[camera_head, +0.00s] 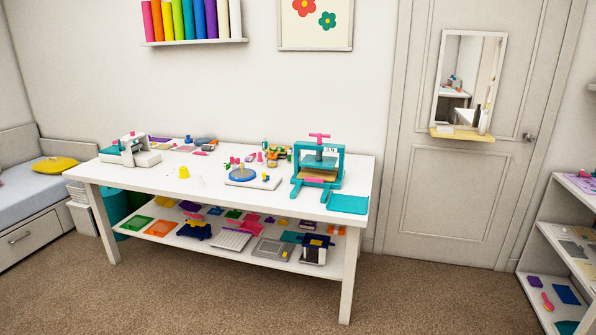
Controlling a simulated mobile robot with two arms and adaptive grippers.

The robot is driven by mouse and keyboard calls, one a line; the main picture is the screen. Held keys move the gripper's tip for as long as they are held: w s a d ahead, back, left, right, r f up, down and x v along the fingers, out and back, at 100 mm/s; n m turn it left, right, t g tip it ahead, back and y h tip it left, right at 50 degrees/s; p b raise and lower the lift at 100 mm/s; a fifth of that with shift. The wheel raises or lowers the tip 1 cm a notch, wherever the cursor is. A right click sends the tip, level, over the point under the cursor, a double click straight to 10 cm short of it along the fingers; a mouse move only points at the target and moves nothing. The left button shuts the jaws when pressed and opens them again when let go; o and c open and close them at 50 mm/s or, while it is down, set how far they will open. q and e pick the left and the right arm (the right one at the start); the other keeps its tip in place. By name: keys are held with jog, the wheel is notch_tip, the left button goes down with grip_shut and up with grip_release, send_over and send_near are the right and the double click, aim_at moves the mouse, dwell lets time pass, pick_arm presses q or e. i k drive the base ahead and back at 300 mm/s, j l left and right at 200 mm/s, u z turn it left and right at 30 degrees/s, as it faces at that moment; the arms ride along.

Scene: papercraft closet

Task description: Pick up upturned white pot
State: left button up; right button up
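A small white shape (171,179) on the left part of the white table's top (150,185) looks like the upturned white pot. It is pale against the pale table, so its outline is hard to make out. Neither of my grippers is in view.
The table also holds a white-and-teal machine (132,152) at the left, a blue round plate (242,174) in the middle and a teal press (318,168) at the right. A lower shelf (170,235) is crowded. Carpet (200,300) in front is clear.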

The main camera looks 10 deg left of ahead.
aim_at(199, 181)
jog(key=i+j+u, duration=0.2)
jog(key=i+u, duration=0.25)
jog(key=i, duration=0.3)
jog(key=i+l+u, duration=0.1)
jog(key=i+u, duration=0.35)
jog(key=i, duration=0.25)
